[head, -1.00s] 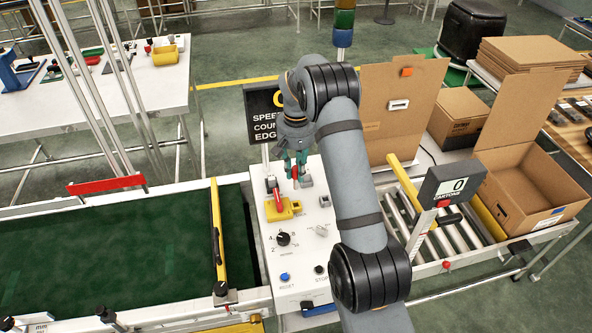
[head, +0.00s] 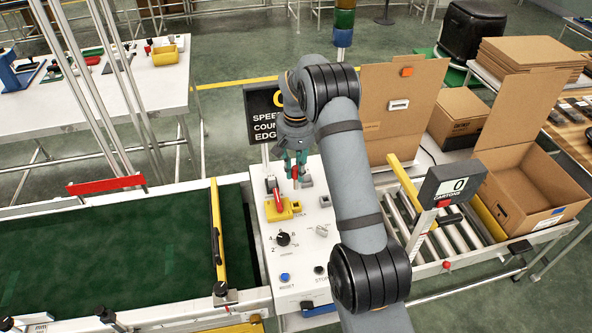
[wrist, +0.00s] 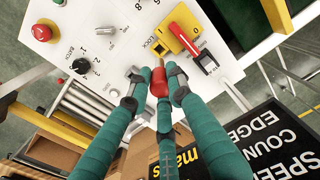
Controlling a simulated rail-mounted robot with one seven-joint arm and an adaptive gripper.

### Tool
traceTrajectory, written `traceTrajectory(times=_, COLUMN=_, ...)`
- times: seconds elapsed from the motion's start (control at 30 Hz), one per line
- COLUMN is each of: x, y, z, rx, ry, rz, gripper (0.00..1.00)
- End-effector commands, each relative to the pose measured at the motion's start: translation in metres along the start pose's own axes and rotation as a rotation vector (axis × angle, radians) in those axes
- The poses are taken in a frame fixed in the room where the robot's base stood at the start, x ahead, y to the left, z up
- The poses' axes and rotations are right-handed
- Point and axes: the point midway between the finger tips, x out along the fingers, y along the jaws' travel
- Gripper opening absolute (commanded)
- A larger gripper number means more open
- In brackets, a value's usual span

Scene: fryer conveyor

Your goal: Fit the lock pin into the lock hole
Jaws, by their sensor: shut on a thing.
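My gripper (wrist: 157,78) is shut on the lock pin (wrist: 159,87), gripping its red body. The pin's thin tip points towards the control panel (wrist: 118,62). A yellow lock block (wrist: 179,40) with a red lever (wrist: 186,42) is mounted on the panel, just beyond the tip and to its right in the wrist view. The tip appears apart from the block. In the head view my gripper (head: 296,165) is above the panel, behind the yellow block (head: 288,212).
A black sign (head: 264,115) stands close behind my gripper. A green conveyor (head: 100,250) lies left, rollers (head: 465,230) and an open carton (head: 530,195) right.

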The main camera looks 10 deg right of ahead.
Motion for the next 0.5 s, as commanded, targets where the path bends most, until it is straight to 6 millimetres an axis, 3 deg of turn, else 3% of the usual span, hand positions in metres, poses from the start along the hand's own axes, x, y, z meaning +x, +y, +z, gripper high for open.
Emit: traceTrajectory(times=0.5, x=0.0092, y=0.0000, z=0.0001, rx=0.000, ry=0.000, rz=0.000, gripper=0.00)
